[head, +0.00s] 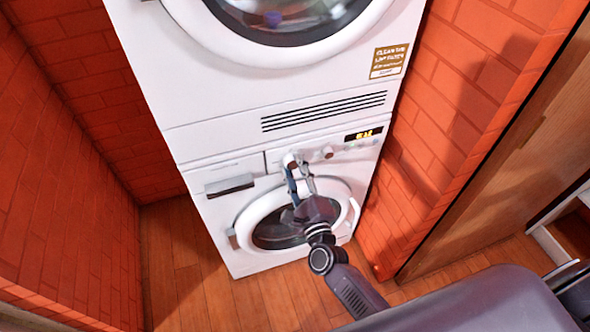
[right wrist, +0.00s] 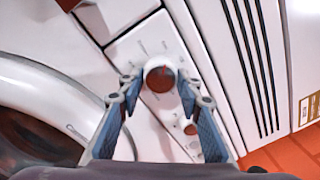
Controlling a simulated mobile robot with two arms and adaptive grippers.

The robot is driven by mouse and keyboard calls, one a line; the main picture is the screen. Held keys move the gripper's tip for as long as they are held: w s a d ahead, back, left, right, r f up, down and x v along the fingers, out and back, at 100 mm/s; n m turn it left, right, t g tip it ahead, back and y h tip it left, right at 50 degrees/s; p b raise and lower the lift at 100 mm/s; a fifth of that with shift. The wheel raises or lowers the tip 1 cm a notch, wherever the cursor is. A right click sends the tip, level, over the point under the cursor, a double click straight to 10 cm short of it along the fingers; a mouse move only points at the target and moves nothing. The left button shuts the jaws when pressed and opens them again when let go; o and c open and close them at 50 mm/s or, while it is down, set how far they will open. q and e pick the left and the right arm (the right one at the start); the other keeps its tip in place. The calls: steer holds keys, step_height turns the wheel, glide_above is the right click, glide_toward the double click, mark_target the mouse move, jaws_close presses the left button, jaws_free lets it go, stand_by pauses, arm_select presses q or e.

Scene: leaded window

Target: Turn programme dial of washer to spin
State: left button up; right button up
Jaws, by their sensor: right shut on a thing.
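The washer (head: 222,207) is the lower white machine in the head view. Its programme dial (right wrist: 160,77) is a round reddish-brown knob with a pale rim in the right wrist view, with small marks on the panel around it. My right gripper (head: 298,166) reaches up to the washer's panel. In the right wrist view its two fingers (right wrist: 158,88) are on either side of the dial and shut on it. The dial's pointer and the marks' wording are too small to read. In the head view the gripper largely covers the dial. My left gripper is not in view.
A smaller knob (right wrist: 189,127) and a lit display (head: 363,134) are on the same panel. The washer's round door (head: 346,222) is below, and a detergent drawer (head: 230,185) is at left. A second machine (head: 150,60) is stacked above. Brick walls (head: 60,190) flank both sides.

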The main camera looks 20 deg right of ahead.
steer(key=shift+f, duration=0.15)
steer(key=o, duration=1.2)
steer(key=s, duration=1.2)
steer(key=shift+a+f, duration=0.1)
steer(key=shift+f, duration=0.1)
